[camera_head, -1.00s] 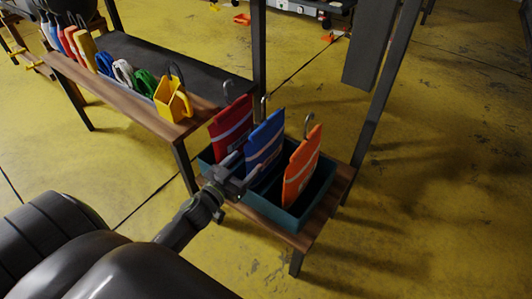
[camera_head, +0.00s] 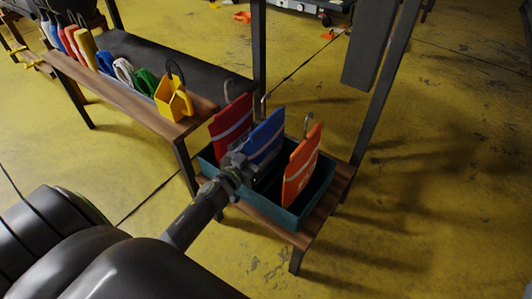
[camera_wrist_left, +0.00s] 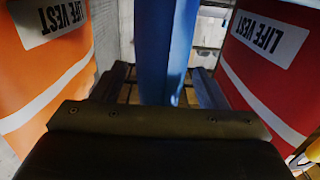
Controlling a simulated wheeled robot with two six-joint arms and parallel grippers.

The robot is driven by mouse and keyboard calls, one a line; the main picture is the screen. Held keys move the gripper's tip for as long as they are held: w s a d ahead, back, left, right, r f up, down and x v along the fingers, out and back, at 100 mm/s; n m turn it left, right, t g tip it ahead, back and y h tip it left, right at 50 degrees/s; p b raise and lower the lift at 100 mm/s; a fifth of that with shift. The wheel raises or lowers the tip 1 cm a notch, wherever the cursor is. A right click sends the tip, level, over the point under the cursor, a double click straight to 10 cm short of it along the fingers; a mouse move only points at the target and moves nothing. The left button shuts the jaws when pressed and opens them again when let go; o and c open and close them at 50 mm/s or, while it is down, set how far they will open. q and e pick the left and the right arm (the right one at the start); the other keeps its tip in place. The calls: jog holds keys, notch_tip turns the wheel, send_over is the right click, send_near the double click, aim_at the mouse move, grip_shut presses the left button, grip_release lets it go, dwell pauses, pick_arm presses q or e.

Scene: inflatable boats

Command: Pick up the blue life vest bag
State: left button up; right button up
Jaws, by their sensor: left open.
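The blue life vest bag (camera_head: 266,137) stands upright in a teal bin (camera_head: 266,208), between a red bag (camera_head: 231,124) and an orange bag (camera_head: 301,166). My left gripper (camera_head: 242,168) is at the near edge of the blue bag in the head view. In the left wrist view, the blue bag (camera_wrist_left: 166,50) stands edge-on between the two open fingers (camera_wrist_left: 158,88), with the orange bag (camera_wrist_left: 50,60) on the left and the red bag (camera_wrist_left: 262,65) on the right. Whether a finger touches the blue bag cannot be told. My right gripper is not in view.
The bin stands on a low wooden bench (camera_head: 330,200). A higher wooden bench (camera_head: 120,95) to the left holds a yellow container (camera_head: 172,99) and several coloured bottles or rolls. A dark metal post (camera_head: 385,90) rises behind the bin. The yellow floor at right is clear.

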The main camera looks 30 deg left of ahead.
pick_arm(q)
grip_shut()
dwell(0.5)
